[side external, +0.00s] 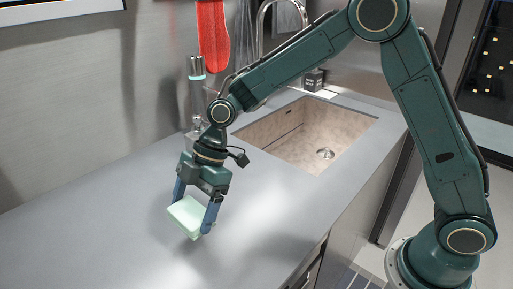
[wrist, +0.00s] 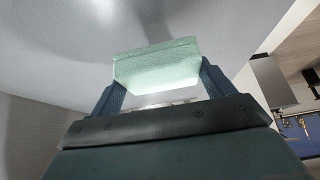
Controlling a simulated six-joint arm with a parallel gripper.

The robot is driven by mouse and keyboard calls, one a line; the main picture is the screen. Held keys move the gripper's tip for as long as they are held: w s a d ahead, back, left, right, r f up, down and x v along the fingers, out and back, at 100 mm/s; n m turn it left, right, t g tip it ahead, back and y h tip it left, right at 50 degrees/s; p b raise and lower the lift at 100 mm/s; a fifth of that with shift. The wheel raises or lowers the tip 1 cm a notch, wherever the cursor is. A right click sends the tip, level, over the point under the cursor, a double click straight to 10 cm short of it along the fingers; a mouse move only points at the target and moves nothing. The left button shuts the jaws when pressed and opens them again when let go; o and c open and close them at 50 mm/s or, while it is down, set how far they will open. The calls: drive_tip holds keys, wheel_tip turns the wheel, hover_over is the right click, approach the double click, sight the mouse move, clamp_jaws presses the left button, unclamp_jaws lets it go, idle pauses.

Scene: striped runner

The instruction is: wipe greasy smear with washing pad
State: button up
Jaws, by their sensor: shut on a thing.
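The washing pad (side external: 187,217) is a pale mint-green block. My gripper (side external: 193,212) points down over the grey counter and is shut on the pad, with one blue finger at each side. In the wrist view the pad (wrist: 157,64) spans between the two fingertips of my gripper (wrist: 158,72). The pad looks tilted in the side view, and I cannot tell whether it touches the counter. I cannot make out a greasy smear in either view; the pad and gripper hide part of the counter.
The grey counter (side external: 90,235) is bare to the left and in front of the pad. A beige sink (side external: 310,135) is set into it behind and right, with a faucet (side external: 262,20) at its back. A red mitt (side external: 213,35) hangs at the wall.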

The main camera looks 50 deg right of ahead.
drive_tip(key=shift+r, duration=1.05)
